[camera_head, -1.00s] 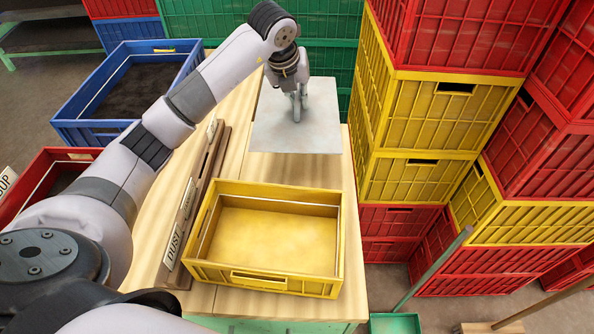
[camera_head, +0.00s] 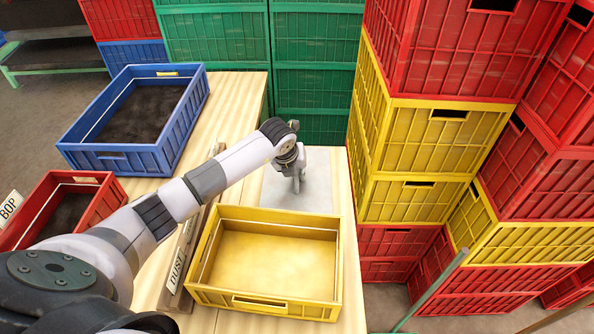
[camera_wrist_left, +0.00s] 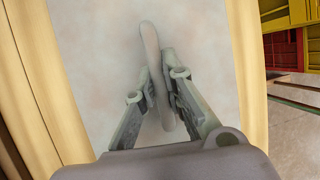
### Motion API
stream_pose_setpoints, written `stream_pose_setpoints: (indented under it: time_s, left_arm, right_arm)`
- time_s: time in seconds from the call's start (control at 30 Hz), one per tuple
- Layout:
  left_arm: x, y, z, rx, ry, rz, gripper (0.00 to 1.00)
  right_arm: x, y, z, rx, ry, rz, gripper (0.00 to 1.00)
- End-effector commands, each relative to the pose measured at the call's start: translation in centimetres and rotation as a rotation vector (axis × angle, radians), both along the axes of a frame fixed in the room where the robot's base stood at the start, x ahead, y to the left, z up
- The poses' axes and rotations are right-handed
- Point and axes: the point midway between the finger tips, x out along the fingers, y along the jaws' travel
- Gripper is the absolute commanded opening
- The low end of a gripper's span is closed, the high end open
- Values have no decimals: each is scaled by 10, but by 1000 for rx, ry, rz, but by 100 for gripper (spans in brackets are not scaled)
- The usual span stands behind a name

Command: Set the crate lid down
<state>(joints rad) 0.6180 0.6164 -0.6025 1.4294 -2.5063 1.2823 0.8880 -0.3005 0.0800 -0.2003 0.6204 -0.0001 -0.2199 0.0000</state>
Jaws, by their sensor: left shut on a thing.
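The crate lid is a pale grey-white flat panel (camera_head: 318,194) over the wooden table, just behind the yellow crate (camera_head: 270,262). It looks level; I cannot tell whether it touches the table top. My left gripper (camera_head: 298,186) is above the lid, pointing down, shut on its upright handle. In the left wrist view the fingers (camera_wrist_left: 160,95) close on both sides of the long grey handle (camera_wrist_left: 150,45), with the lid (camera_wrist_left: 90,60) filling the middle. The yellow crate is open and looks empty inside. The lid's near edge is hidden behind the crate. My right gripper is not in view.
A blue crate (camera_head: 170,140) and a red crate (camera_head: 105,195), both with dark contents, stand at left. Stacked yellow crates (camera_head: 435,140) and red crates (camera_head: 460,50) rise close at right. Green crates (camera_head: 315,90) stand behind.

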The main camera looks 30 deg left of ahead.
Motion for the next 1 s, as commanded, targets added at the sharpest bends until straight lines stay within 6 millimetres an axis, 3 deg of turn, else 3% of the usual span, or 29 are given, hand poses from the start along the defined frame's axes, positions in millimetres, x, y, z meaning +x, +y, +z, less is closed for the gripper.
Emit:
stream_pose_setpoints:
  time_s: [0.23,0.27,0.57,0.87,1.0]
  left_arm:
    - [0,0,-1,0,-1,0,0]
    - [0,0,-1,0,0,0,11]
    - [0,0,0,0,0,0,30]
    - [0,0,1,0,0,0,30]
    - [-4,1,11,1,-2,-1,30]
  right_arm:
    - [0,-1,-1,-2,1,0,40]
    - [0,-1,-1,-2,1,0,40]
    - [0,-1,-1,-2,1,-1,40]
    - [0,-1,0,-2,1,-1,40]
    - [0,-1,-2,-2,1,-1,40]
